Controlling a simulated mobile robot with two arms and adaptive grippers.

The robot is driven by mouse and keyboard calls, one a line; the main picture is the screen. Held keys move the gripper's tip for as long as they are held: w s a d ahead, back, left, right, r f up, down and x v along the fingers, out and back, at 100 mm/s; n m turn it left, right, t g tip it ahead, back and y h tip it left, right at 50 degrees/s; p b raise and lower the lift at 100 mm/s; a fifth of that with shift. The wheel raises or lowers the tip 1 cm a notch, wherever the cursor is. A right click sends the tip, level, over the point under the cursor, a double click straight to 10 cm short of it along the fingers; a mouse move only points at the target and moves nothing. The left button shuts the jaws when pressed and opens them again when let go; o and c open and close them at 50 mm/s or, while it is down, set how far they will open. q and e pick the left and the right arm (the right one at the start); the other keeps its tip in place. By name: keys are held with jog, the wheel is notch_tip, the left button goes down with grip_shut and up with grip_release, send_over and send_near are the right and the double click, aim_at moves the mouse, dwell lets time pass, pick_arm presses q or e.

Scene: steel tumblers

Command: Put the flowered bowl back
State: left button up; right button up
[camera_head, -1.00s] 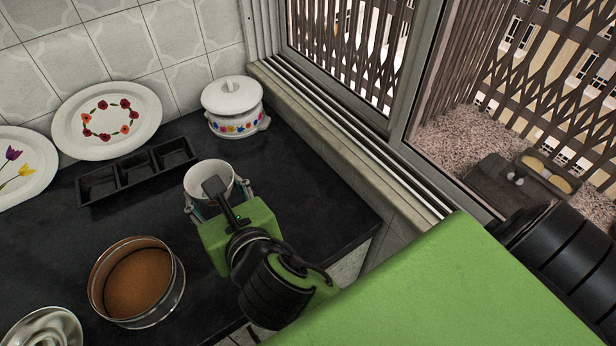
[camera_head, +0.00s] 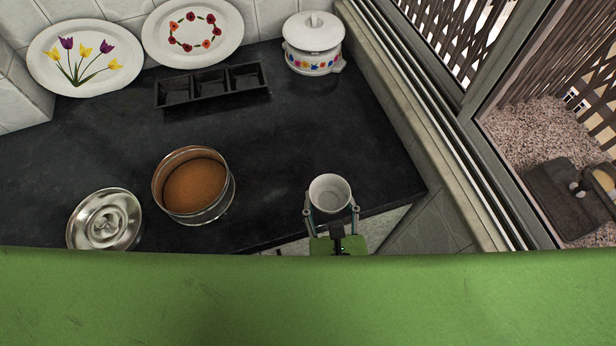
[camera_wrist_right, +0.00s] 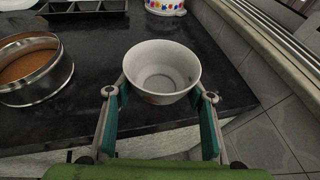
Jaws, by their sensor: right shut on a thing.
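A small white bowl (camera_head: 330,191) is upright near the front edge of the dark counter, towards its right end. My right gripper (camera_head: 332,212) is shut on the bowl, with one finger on each side. In the right wrist view the bowl (camera_wrist_right: 162,72) sits between the two teal-padded fingers of the gripper (camera_wrist_right: 160,100). A little coloured pattern shows low on its outside; most of its outer wall is hidden. I cannot tell whether its base touches the counter. My left gripper is not in view.
A black three-part tray (camera_head: 212,86) lies at the back. A white flowered pot with lid (camera_head: 314,45) stands at the back right by the window sill. A round tin with brown contents (camera_head: 195,186) and a steel lid (camera_head: 104,221) are to the left. The counter between is clear.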

jog(key=w+a+f, duration=0.3)
jog(key=w, duration=0.4)
send_over(308, 184)
jog(key=f, duration=0.5)
jog(key=shift+s+f, duration=0.2)
jog(key=shift+w+f+b, duration=0.2)
jog(key=shift+f+b, duration=0.05)
jog(key=shift+b, duration=0.05)
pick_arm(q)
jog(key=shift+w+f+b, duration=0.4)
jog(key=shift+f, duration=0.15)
pick_arm(e)
jog(key=shift+w+f, duration=0.1)
jog(key=shift+f, duration=1.55)
